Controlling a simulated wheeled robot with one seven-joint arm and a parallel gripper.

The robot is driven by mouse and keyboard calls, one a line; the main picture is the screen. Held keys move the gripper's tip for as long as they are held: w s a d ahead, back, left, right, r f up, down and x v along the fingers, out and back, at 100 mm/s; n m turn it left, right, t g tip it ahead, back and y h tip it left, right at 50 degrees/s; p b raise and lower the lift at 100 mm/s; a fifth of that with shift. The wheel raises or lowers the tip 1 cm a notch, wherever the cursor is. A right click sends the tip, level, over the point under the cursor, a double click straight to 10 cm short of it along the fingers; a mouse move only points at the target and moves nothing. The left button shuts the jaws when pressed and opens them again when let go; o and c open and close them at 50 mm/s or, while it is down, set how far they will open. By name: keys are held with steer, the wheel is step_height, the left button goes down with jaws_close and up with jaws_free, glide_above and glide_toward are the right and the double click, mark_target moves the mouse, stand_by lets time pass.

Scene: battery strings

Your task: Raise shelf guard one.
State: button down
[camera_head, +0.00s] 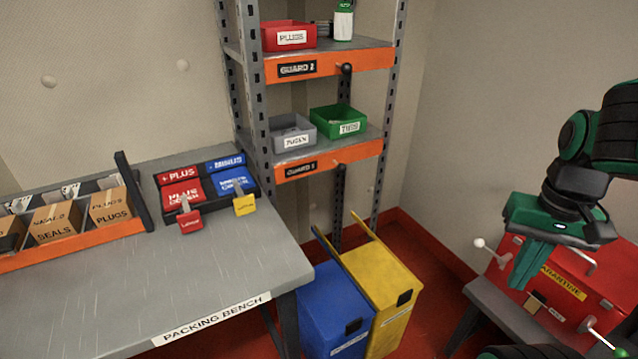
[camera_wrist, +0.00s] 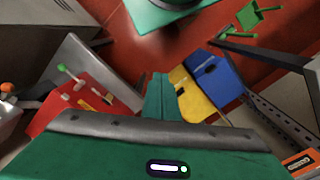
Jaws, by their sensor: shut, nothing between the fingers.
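Shelf guard one (camera_head: 350,158) is an orange bar with a black "GUARD 1" label, along the front edge of the lower shelf. It lies low, below the bins there. A dark knob sits near its middle. Above it, guard two (camera_head: 365,60) is a similar orange bar on the upper shelf. My gripper (camera_head: 520,284) is green, shut and empty, well to the right of the shelf unit and in front of the red quarantine box. In the wrist view its fingers (camera_wrist: 159,78) are together. An orange labelled bar (camera_wrist: 298,163) shows at that view's lower right; I cannot tell which guard.
The lower shelf holds a grey bin (camera_head: 293,134) and a green bin (camera_head: 338,122). Blue (camera_head: 335,305) and yellow (camera_head: 385,285) bins stand below the shelves. The packing bench (camera_head: 225,265) is left; the red quarantine box (camera_head: 570,285) is right.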

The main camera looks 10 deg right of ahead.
steer(key=shift+w+a, duration=0.1)
steer(key=shift+a, duration=0.15)
steer(key=w+a+f+m+t+y, duration=0.1)
steer(key=w+a+f+m+t, duration=0.2)
steer(key=w+m, duration=0.5)
steer(key=w+a+f+m+t+y, duration=0.1)
steer(key=w+a+f+m+t, duration=0.3)
steer(key=w, duration=1.4)
steer(key=w+a+f+m+t+y, duration=0.1)
steer(key=w+a+f+m+t, duration=0.2)
steer(key=w+m, duration=0.9)
steer(key=shift+w+a+f+t, duration=0.4)
steer(key=shift+w+a+t, duration=0.35)
steer(key=shift+a+t, duration=1.3)
steer(key=shift+w+a+g, duration=0.1)
steer(key=shift+a+g, duration=0.1)
steer(key=shift+g, duration=0.05)
